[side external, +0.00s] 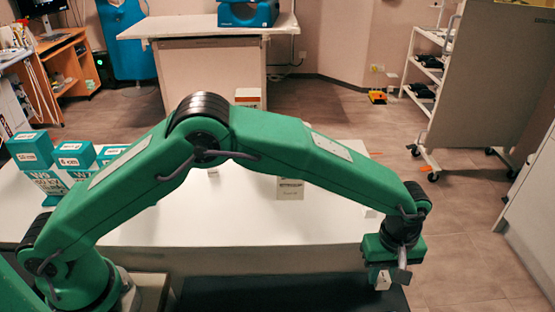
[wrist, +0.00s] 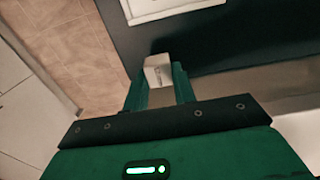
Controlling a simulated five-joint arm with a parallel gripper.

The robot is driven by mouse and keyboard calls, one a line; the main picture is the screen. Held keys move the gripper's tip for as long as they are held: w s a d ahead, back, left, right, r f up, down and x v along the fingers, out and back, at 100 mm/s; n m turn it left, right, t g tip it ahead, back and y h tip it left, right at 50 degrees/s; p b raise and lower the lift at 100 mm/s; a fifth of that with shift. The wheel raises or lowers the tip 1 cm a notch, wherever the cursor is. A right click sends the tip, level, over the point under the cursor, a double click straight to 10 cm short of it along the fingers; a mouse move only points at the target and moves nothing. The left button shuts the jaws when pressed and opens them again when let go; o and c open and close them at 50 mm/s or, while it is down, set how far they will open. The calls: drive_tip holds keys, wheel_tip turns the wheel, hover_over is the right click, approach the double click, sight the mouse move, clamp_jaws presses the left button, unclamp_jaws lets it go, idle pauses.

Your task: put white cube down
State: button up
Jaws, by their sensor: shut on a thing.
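The white cube (wrist: 158,72) is between the two green fingers of my gripper (wrist: 160,84) in the wrist view, and the fingers are shut on it. In the side view, my gripper (side external: 388,277) points down at the right end of the dark surface (side external: 260,292), and the cube (side external: 383,281) shows at its tip. I cannot tell whether the cube touches the dark surface below it. Part of the cube is hidden by the fingers.
A white table (side external: 250,225) lies behind the dark surface. Teal and white boxes (side external: 75,156) are stacked at the left. Tiled floor (side external: 465,240) lies to the right.

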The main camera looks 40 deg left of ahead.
sight(379, 284)
drive_tip(key=shift+f, duration=2)
drive_tip(key=shift+f, duration=0.15)
drive_tip(key=o, duration=0.9)
drive_tip(key=shift+o, duration=0.2)
wheel_tip(379, 284, up, 12)
drive_tip(key=shift+f, duration=0.25)
drive_tip(key=shift+r, duration=0.45)
